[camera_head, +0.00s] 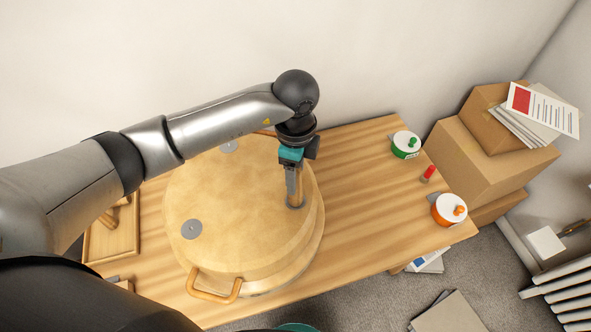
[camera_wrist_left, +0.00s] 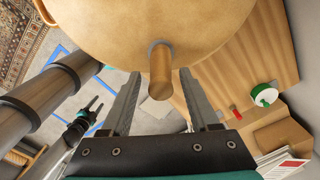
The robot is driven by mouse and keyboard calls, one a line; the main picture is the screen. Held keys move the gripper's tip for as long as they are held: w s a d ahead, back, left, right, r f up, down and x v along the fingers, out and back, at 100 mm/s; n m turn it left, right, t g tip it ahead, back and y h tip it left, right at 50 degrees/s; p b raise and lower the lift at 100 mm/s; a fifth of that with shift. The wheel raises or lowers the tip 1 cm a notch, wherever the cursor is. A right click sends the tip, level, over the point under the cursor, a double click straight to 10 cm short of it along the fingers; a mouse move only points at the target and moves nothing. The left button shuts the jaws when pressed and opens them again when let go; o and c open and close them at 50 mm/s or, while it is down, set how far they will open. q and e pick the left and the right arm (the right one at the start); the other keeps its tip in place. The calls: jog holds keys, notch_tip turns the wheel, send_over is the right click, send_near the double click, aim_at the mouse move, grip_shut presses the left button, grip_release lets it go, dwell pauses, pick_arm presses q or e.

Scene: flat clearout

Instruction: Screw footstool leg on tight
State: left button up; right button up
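The round wooden footstool top (camera_head: 240,195) lies on the wooden table (camera_head: 360,240), with grey round plates (camera_head: 191,229) on its upper face. A short wooden leg (camera_wrist_left: 161,75) stands in a grey collar on it in the left wrist view. My left gripper (camera_head: 294,196) reaches down to the right side of the footstool. Its two fingers are open, one on each side of the leg, with a visible gap on both sides. My right gripper (camera_wrist_left: 88,112) shows small at the left of the left wrist view, fingers apart and empty, away from the footstool.
A looped handle (camera_head: 213,294) sticks out at the footstool's front. A wooden tray (camera_head: 108,250) is at the table's left. Cardboard boxes (camera_head: 480,163) are beyond.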

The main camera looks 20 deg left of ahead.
pick_arm(q)
jog(key=shift+o, duration=0.4)
jog(key=shift+r, duration=0.1)
jog(key=shift+r, duration=0.3)
notch_tip(320, 180, up, 15)
jog(key=b, duration=0.1)
jog(key=shift+f, duration=0.2)
jog(key=shift+s, duration=0.1)
